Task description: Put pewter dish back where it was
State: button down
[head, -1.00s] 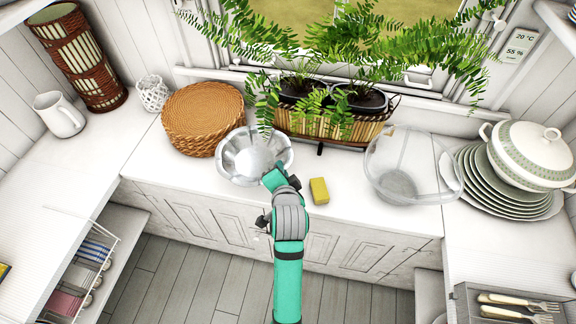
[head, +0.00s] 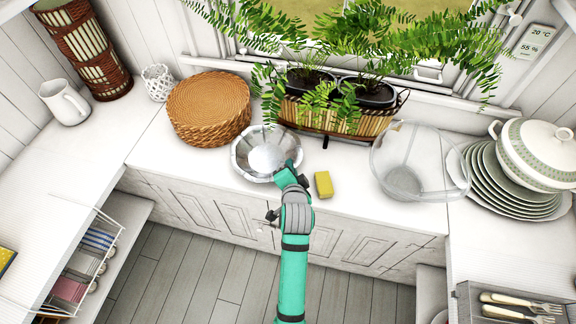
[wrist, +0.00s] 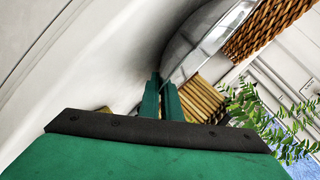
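The pewter dish (head: 262,155) is a shiny, fluted silvery bowl, roughly level at the white counter, right of the woven basket and in front of the planter. My gripper (head: 292,170) is at its right front rim. In the wrist view the two green fingers (wrist: 161,95) are nearly together, with the rim of the dish (wrist: 192,48) at their tips, so they look shut on it. Whether the underside of the dish touches the counter is hidden.
A round woven basket (head: 209,108) stands just behind left of the dish. A planter with ferns (head: 335,118) is behind it. A yellow sponge (head: 324,185) lies close to the right of my gripper. A clear bowl (head: 408,180) and stacked plates (head: 505,190) stand further right.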

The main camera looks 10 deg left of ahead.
jog(key=c, duration=2.3)
grip_release()
jog(key=shift+r, duration=0.1)
jog(key=v, duration=1.2)
jog(key=s+d+f+n+t+h, duration=0.1)
jog(key=s+d+f+n, duration=0.15)
jog(key=s, duration=0.45)
jog(key=s+d+f+n+t+h, duration=0.1)
jog(key=s+d+f, duration=0.25)
jog(key=s, duration=0.35)
jog(key=s+r+n, duration=0.1)
jog(key=s, duration=0.4)
jog(key=s+r+n+t, duration=0.1)
jog(key=s+n, duration=0.1)
jog(key=s, duration=0.3)
jog(key=s+d+r+n+h, duration=0.1)
jog(key=s+n, duration=0.1)
jog(key=s, duration=0.3)
jog(key=shift+d+r, duration=0.1)
jog(key=shift+r, duration=0.1)
